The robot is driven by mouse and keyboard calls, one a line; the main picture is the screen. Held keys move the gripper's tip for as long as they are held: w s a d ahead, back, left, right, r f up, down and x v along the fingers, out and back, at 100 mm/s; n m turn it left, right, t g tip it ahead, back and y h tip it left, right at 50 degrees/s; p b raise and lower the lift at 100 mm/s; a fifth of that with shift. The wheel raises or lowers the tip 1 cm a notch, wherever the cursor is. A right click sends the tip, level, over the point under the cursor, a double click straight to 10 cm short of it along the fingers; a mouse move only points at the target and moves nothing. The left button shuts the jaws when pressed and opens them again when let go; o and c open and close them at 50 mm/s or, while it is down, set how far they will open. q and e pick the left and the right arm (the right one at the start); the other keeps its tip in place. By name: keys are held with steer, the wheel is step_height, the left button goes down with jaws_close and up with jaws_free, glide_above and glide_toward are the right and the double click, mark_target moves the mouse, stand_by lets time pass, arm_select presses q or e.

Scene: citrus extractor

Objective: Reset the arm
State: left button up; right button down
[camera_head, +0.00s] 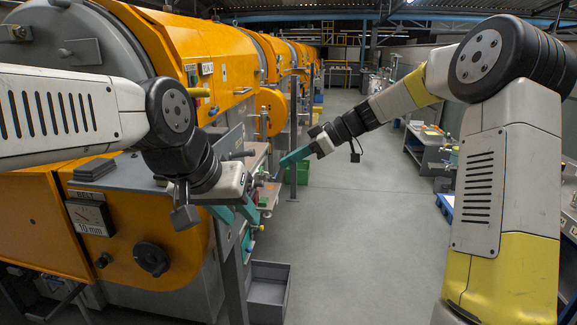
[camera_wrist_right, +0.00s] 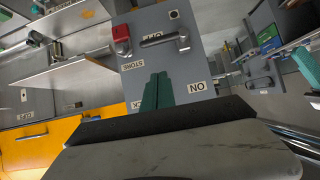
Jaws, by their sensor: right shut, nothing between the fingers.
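My right gripper (camera_head: 293,157) reaches in from the right in the head view, its teal fingers pointing left toward the machine side. In the right wrist view its fingers (camera_wrist_right: 157,92) are together, with nothing between them. They are in front of a grey control panel (camera_wrist_right: 205,65); I cannot tell whether they touch it. The panel carries a metal lever (camera_wrist_right: 165,38), a red knob (camera_wrist_right: 121,38) and several labels. My left gripper (camera_head: 238,212) is low beside the machine's front, its teal fingers apart and empty. No separate thing called the arm can be made out.
The orange and grey machine (camera_head: 150,225) fills the left, with a dial and black knob on its front. A grey bin (camera_head: 268,290) stands on the floor beside it. A green crate (camera_head: 298,172) is farther back. The aisle floor (camera_head: 365,225) is clear. Benches (camera_head: 425,145) stand at right.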

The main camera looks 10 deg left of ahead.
steer(key=s+d+m+t+h, duration=0.3)
steer(key=s+d+m, duration=0.5)
steer(key=s+d, duration=0.3)
steer(key=s+d+m+t+h, duration=0.3)
steer(key=s+d+m+h, duration=0.3)
steer(key=s+d, duration=0.5)
steer(key=s+m, duration=0.2)
steer(key=s, duration=0.3)
steer(key=shift+s+r+m, duration=0.35)
steer(key=shift+s+m, duration=0.05)
